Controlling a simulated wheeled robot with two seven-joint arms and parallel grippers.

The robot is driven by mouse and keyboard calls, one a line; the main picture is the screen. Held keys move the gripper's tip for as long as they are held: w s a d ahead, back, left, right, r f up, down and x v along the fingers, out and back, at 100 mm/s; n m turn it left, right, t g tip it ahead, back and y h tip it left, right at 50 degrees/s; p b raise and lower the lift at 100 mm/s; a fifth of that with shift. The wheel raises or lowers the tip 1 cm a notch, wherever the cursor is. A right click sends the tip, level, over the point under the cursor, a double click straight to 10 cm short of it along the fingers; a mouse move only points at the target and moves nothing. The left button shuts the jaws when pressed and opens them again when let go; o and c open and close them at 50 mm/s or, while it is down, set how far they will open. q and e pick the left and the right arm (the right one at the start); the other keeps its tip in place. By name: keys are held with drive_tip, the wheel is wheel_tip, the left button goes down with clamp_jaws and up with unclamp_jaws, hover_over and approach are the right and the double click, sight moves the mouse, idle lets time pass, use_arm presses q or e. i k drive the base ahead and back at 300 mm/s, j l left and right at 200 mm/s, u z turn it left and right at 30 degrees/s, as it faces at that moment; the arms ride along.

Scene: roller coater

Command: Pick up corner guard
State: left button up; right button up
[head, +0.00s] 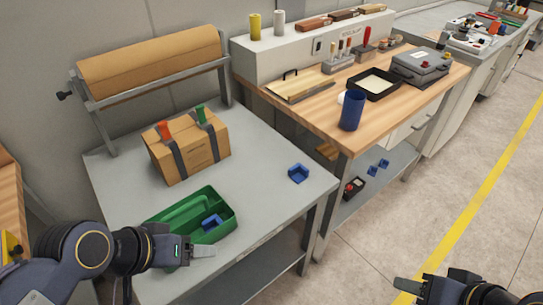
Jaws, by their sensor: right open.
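A blue corner guard (298,174) lies on the grey packing table (262,150), near its right edge. Another blue corner guard (211,222) lies inside the green tray (184,208) at the table's front. My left gripper (203,251) is in front of the tray's near right part, seen side-on, so its jaw state is unclear. My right gripper (406,290) is at the bottom right, open, over the floor and away from both guards. Two small blue pieces (372,170) like the guards lie on the lower shelf of the wooden bench.
A cardboard box (188,153) with two straps and red and green clamps stands behind the tray. A brown paper roll (150,62) is on a rack at the back. The wooden bench (325,115) holds a dark blue cup (351,111) and a black tray.

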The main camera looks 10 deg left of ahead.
sight(293, 174)
drive_tip(key=u, duration=1.4)
drive_tip(key=i+l, duration=0.1)
drive_tip(key=l, duration=0.45)
drive_tip(key=i+l+u, duration=0.1)
drive_tip(key=l, duration=0.45)
drive_tip(key=l+u, duration=0.1)
drive_tip(key=l, duration=0.5)
drive_tip(key=i, duration=0.05)
